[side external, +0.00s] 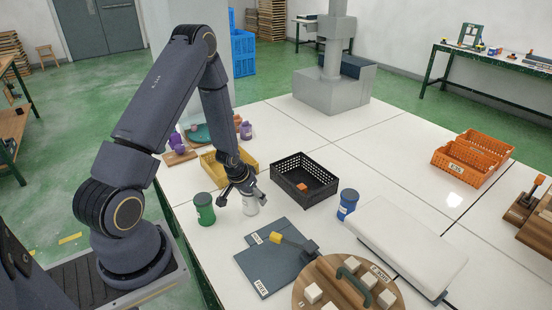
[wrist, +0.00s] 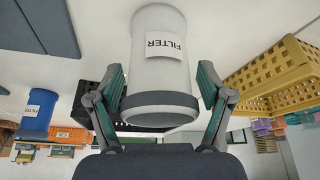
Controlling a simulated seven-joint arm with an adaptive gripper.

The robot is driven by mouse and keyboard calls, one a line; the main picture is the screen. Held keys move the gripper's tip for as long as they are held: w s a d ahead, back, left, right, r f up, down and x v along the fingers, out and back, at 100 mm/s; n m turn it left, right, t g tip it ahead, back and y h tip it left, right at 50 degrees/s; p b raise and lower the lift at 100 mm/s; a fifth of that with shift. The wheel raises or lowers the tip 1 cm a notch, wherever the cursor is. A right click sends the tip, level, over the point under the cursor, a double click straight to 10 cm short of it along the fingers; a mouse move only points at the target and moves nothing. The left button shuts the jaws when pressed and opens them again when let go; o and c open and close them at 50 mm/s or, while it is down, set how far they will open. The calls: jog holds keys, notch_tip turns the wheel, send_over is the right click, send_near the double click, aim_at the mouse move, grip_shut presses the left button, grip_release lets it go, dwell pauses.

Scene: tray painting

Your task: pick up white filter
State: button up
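The white filter (side external: 250,205) is a white cylinder on the white table, beside a green can. In the wrist view the filter (wrist: 160,60) appears inverted, with its FILTER label and a dark band at one end. My gripper (side external: 241,191) is at the filter in the side view. In the wrist view my gripper (wrist: 161,76) has one finger on each side of the filter, with narrow gaps showing, so the fingers are open around it. The filter's far side is hidden.
A green can (side external: 204,209) stands close to the left. A black crate (side external: 304,194) with an orange item is to the right, a yellow basket (side external: 214,168) behind. A blue can (side external: 347,204) and a dark grey board (side external: 270,268) are further right and in front.

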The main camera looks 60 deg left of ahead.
jog(key=c, duration=1.1)
jog(key=shift+o, duration=0.2)
